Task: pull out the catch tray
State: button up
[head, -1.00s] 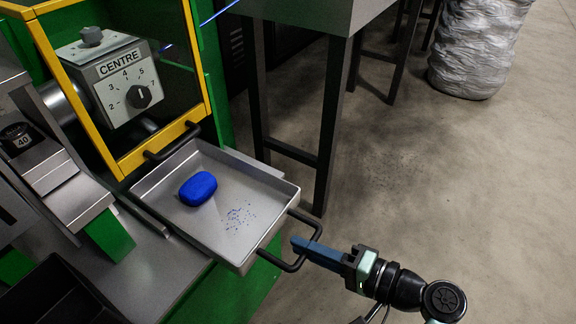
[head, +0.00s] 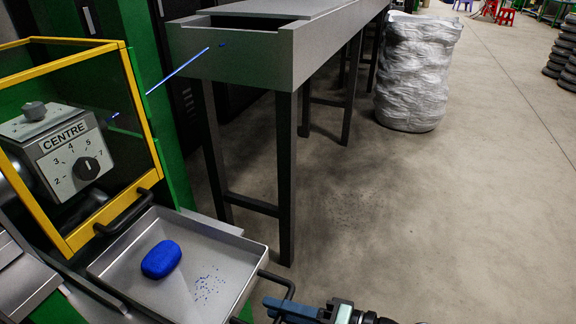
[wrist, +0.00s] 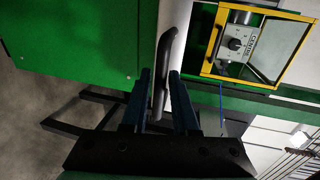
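The catch tray (head: 226,290) is a shallow grey metal tray at the lower left of the head view, in front of the yellow-framed guard. A blue rounded lump (head: 161,259) and blue specks (head: 208,284) lie in it. Its black bar handle (head: 288,284) is on the near right side; it also shows in the wrist view (wrist: 160,80). My gripper (head: 272,304) is at this handle. In the wrist view its two dark blue fingers (wrist: 160,98) stand apart, one on each side of the bar, with a narrow gap showing. Finger contact is hard to make out.
The yellow-framed guard (head: 147,153) with its own black handle (head: 124,213) and the CENTRE dial box (head: 72,155) stand behind the tray. A grey trough on dark legs (head: 232,62) and a wrapped silver stack (head: 418,72) stand beyond. The floor at right is clear.

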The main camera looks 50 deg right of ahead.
jog(key=p+v, duration=0.3)
jog(key=v, duration=1)
dwell(0.4)
